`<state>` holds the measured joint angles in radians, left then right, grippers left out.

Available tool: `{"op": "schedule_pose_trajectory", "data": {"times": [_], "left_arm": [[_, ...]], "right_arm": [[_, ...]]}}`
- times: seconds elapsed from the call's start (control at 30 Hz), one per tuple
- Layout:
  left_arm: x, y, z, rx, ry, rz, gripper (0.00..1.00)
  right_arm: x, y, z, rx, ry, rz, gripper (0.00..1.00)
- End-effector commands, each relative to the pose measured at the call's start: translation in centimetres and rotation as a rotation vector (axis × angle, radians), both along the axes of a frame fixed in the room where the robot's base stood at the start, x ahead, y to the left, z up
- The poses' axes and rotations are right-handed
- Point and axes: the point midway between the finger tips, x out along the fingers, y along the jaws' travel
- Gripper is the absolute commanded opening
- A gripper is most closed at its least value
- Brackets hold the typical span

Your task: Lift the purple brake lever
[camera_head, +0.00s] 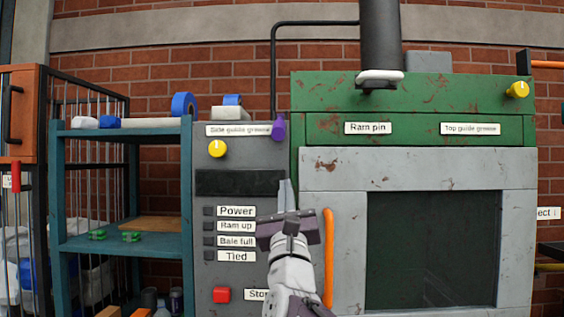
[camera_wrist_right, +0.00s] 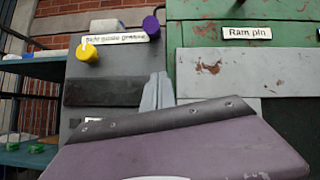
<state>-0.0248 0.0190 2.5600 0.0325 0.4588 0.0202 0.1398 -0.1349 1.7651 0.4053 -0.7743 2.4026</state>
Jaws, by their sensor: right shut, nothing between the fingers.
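The only purple fitting I see on the machine is a small knob-like piece (camera_head: 278,130), at the upper right edge of the grey control panel; I take it for the brake lever. It also shows near the top of the right wrist view (camera_wrist_right: 151,25). Any shaft behind it is hidden. My right gripper (camera_head: 286,194) is in front of the panel, below the purple piece and apart from it. Its grey fingers (camera_wrist_right: 157,92) are shut together and empty, pointing up toward the panel. My left gripper is in neither view.
The grey panel (camera_head: 240,281) has a yellow knob (camera_head: 217,148), a red button (camera_head: 222,295) and labels. The green press (camera_head: 415,92) stands right, with an orange handle (camera_head: 328,255) close to my right arm. A blue shelf (camera_head: 120,243) stands left.

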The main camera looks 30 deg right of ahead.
Motion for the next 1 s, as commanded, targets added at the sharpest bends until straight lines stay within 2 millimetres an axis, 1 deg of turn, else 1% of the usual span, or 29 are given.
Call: {"op": "schedule_pose_trajectory", "data": {"times": [0.03,0.13,0.3,0.47,0.5,0.6,0.7,1.0], "left_arm": [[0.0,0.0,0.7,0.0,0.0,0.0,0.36],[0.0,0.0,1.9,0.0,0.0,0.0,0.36],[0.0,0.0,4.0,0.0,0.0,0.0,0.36],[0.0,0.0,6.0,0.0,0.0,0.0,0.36],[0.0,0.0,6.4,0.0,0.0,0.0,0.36],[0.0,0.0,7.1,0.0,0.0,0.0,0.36],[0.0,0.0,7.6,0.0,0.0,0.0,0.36],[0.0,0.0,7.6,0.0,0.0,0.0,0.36]], "right_arm": [[0.5,-0.3,0.7,0.0,0.002,-0.002,0.0],[1.8,-1.0,2.0,0.0,0.001,-0.003,0.0],[4.5,-2.5,4.4,0.0,0.002,-0.002,0.0],[6.9,-3.7,6.4,0.0,0.002,-0.002,0.0],[6.6,-3.4,7.2,0.0,-0.002,0.001,0.0],[6.2,-2.7,8.4,0.0,-0.001,0.002,0.0],[6.0,-2.4,9.0,0.001,0.001,0.001,0.0],[5.8,-2.1,9.2,-0.001,0.002,0.0,0.0]]}}
